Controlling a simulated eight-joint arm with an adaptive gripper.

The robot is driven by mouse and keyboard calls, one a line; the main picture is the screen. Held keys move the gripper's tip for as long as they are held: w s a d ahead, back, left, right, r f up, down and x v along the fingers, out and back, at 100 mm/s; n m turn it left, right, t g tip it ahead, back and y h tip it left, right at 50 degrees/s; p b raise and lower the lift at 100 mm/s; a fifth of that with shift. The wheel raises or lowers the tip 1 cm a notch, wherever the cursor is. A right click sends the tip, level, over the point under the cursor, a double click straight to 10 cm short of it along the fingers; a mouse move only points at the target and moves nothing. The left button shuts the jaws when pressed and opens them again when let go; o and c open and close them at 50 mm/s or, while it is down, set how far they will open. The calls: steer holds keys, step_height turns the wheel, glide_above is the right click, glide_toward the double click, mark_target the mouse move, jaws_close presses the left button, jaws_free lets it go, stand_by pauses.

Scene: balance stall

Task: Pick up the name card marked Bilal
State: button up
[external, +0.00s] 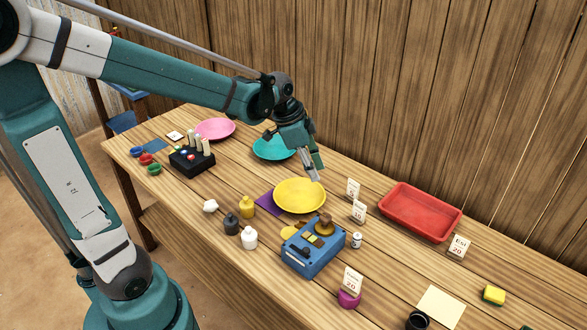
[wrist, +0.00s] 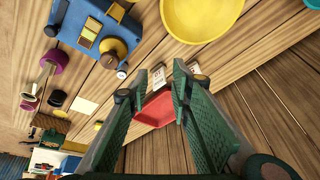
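Several small white name cards stand on the table, and I cannot read which one says Bilal. Two stand close together right of the yellow plate, a back card (external: 353,188) and a front card (external: 358,210). My gripper (external: 314,174) is above the yellow plate's back edge, left of the two paired cards. In the wrist view my gripper (wrist: 153,80) is open and empty; parts of two white cards (wrist: 158,75) show near its fingertips.
The yellow plate (external: 299,196), blue scale (external: 313,248), small white jar (external: 357,240) and red tray (external: 420,196) surround the paired cards. Bottles (external: 248,238) stand at the front. A plank wall (external: 400,100) runs behind the table. Bare wood lies right of the jar.

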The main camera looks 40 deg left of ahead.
steer(key=w+d+f+m+g+h+p, duration=0.2)
steer(key=w+d+f+m+p, duration=0.5)
steer(key=w, duration=0.5)
step_height(320, 180, down, 2)
steer(key=shift+d+f+m+g, duration=0.2)
steer(key=shift+d+m+g, duration=0.6)
steer(key=shift+d+m, duration=0.2)
steer(key=shift+w, duration=0.1)
steer(key=shift+x, duration=1.3)
glide_above(358, 219)
steer(key=shift+w+a+f+b, duration=0.1)
steer(key=shift+f+b, duration=0.1)
steer(key=shift+f, duration=1)
steer(key=shift+w+a+f+b, duration=0.1)
steer(key=shift+f+b, duration=0.1)
steer(key=shift+f, duration=1)
steer(key=shift+c, duration=0.6)
jaws_close()
